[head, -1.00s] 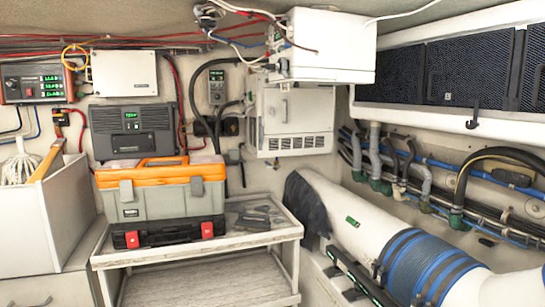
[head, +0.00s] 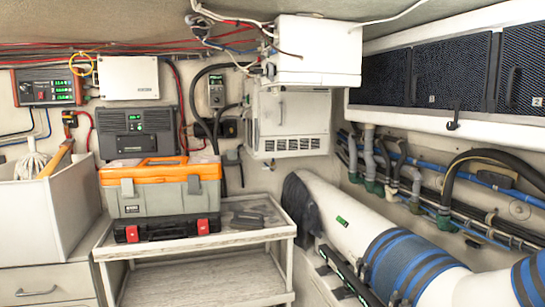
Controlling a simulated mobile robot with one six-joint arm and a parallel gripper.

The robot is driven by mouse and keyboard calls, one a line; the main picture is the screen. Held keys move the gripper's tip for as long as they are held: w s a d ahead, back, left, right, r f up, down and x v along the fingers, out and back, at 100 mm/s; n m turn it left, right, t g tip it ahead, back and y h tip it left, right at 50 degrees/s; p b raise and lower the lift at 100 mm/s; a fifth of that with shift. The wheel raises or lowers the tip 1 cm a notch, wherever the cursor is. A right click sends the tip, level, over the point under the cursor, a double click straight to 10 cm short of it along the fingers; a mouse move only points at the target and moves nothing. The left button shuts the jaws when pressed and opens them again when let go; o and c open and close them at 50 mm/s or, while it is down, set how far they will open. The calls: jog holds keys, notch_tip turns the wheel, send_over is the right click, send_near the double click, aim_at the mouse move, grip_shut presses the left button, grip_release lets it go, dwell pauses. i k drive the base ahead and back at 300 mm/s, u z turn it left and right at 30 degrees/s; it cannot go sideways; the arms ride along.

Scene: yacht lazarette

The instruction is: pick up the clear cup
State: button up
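No clear cup can be made out in the head view. My gripper is not in the picture either. The nearest raised surface is a pale two-shelf cart (head: 275,236). On its top stand a grey and orange toolbox (head: 160,190), a black and red case (head: 165,231) under it, and a small dark item (head: 247,219) beside it. No cup shows on the visible part of either shelf.
A white bin (head: 60,205) with a mop head (head: 30,160) stands left on drawers (head: 45,285). A large white tube with blue bands (head: 395,255) lies right of the cart. Hoses (head: 450,185) and dark mesh lockers (head: 455,72) line the right wall.

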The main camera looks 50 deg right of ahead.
aim_at(232, 153)
jog(key=u, duration=0.05)
jog(key=k, duration=0.1)
jog(key=z, duration=0.4)
jog(key=i, duration=1.85)
jog(key=u, duration=0.45)
jog(key=k, duration=0.85)
jog(key=u, duration=0.1)
